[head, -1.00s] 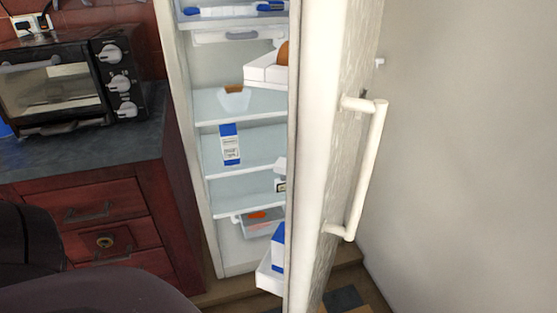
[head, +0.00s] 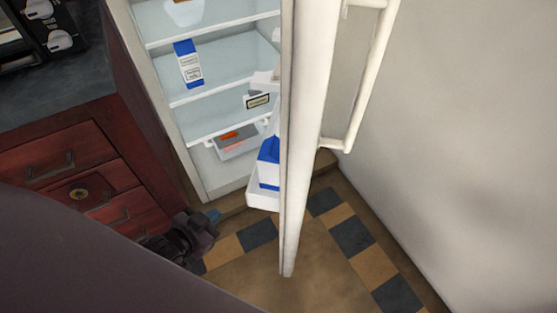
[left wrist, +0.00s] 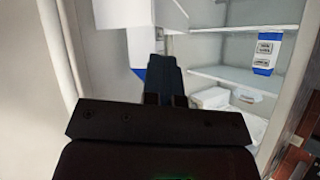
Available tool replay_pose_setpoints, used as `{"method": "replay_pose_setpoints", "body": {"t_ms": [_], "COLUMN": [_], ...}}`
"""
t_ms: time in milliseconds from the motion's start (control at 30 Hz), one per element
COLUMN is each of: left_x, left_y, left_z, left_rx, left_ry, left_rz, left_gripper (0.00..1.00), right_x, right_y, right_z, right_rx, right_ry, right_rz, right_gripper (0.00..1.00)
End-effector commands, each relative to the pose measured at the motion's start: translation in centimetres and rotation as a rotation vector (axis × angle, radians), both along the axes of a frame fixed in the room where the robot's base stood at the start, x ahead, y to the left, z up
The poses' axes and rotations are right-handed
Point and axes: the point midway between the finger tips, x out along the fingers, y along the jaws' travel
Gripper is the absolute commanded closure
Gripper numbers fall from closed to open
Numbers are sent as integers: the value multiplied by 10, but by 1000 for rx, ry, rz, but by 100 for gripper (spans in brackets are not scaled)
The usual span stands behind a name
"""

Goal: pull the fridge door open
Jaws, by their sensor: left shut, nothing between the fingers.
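The white fridge door (head: 308,130) stands open in the head view, its edge towards me. Its long white handle (head: 366,85) is on the outer face, on the right. The fridge interior (head: 235,72) shows to the left of the door. My left gripper (head: 212,216) is low, in front of the fridge's bottom left corner, on the inner side of the door and apart from the handle. In the left wrist view the gripper (left wrist: 165,72) has its fingers together and empty, pointing at the fridge's inside. My right gripper is not in view.
Door bins hold a blue and white carton (head: 269,162). Another carton (head: 188,64) stands on a shelf. Red drawers (head: 75,175) with a dark counter are on the left. A pale wall (head: 470,130) is on the right. The tiled floor (head: 285,240) below the door is clear.

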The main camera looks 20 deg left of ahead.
Motion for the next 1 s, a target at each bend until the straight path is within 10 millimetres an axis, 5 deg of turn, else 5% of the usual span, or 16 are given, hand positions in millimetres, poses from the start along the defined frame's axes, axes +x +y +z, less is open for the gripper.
{"method": "replay_pose_setpoints", "body": {"t_ms": [300, 500, 767, 1000], "left_x": [114, 165, 170, 128], "left_y": [16, 20, 23, 22], "left_z": [59, 108, 131, 114], "left_rx": [315, 567, 777, 787], "left_ry": [-350, -672, -986, -1197], "left_rz": [-321, -610, -994, -1286], "left_gripper": [100, 100, 100, 100], "right_x": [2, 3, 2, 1], "right_y": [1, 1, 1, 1], "right_z": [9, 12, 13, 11], "right_rx": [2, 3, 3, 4], "right_ry": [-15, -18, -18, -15], "right_rz": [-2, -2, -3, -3], "right_gripper": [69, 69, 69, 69]}}
